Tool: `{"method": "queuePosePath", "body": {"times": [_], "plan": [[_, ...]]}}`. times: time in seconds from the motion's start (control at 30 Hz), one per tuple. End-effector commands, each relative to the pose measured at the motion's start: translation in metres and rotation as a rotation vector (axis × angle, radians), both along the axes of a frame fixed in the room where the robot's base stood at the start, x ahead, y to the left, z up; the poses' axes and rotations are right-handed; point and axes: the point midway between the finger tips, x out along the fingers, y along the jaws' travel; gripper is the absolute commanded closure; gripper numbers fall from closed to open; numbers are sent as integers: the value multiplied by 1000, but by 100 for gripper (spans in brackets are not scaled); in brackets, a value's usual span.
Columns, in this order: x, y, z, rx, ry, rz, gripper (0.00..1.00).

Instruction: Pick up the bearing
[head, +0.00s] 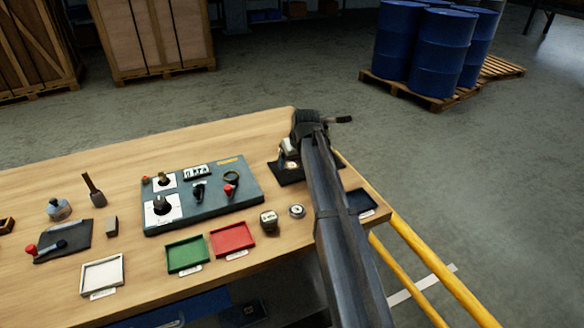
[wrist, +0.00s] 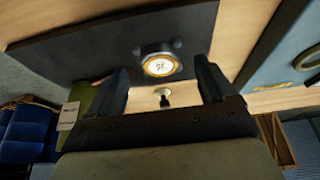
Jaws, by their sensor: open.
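A small round silver piece with a dark centre (head: 296,211), which looks like the bearing, lies on the bench to the left of my arm; it is too small to be sure. My gripper (wrist: 160,70) is open, with its two dark fingers apart and nothing clasped. In the head view my gripper's hand is at the bench's far right edge, beyond that round piece, and its fingertips are not clear. In the wrist view a round gauge with a pale face (wrist: 160,66) shows between and beyond the fingers, on a dark mat (wrist: 80,38). I cannot make out the bearing there.
A green-grey panel (head: 215,212) with fittings stands left of my arm. Green (head: 188,255), red (head: 232,238) and white (head: 102,275) trays line the front. A small block-shaped meter (head: 268,220) is beside the round piece. Yellow rails (head: 440,270) run past the right edge.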

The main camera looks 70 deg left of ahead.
Motion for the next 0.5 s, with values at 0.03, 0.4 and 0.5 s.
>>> {"method": "queuePosePath", "body": {"times": [0.03, 0.4, 0.5], "plan": [[0, 3, -7, -1, 1, 1, 17], [0, 6, -15, -1, 0, 1, 21], [0, 6, -15, -1, 0, 1, 31]]}}
